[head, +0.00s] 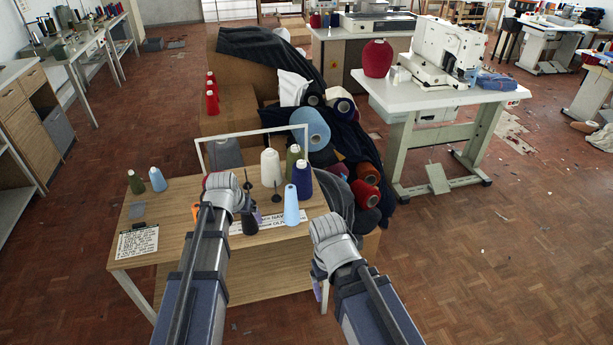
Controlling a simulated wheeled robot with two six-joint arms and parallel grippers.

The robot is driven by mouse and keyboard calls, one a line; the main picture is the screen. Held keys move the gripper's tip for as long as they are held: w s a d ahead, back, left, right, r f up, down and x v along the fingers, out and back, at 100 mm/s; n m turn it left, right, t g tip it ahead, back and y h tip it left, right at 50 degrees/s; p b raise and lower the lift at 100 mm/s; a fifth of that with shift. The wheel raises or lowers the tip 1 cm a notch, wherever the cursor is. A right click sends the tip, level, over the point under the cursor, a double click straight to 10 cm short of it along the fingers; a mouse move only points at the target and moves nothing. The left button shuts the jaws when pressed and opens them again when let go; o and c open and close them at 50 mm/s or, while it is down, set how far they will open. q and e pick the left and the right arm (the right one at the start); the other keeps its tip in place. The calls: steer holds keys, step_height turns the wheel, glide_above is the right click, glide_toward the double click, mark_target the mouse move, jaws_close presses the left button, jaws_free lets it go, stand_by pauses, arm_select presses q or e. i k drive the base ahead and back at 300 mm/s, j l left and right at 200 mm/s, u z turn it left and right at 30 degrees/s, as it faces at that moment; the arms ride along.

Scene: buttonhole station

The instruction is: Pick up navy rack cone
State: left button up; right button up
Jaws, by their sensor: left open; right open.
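A navy cone (302,180) stands upright on the wooden table (165,240), near its right side within the white-framed rack (250,131). A white cone (270,167) and an olive cone (292,160) stand to its left and behind it. A light blue cone (291,206) stands just in front of it. My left gripper (221,181) is open, over the table to the left of the navy cone and apart from it. My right gripper (325,228) is open, at the table's right edge, nearer to me than the cone. Both grippers' fingertips are hard to make out.
A dark cone (249,220) is partly hidden beside my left gripper. An olive cone (136,183) and a light blue cone (158,180) stand at the table's left. A written sheet (138,242) lies at front left.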

mark_target(301, 175)
steer(key=i+l, duration=0.75)
steer(key=i, duration=0.2)
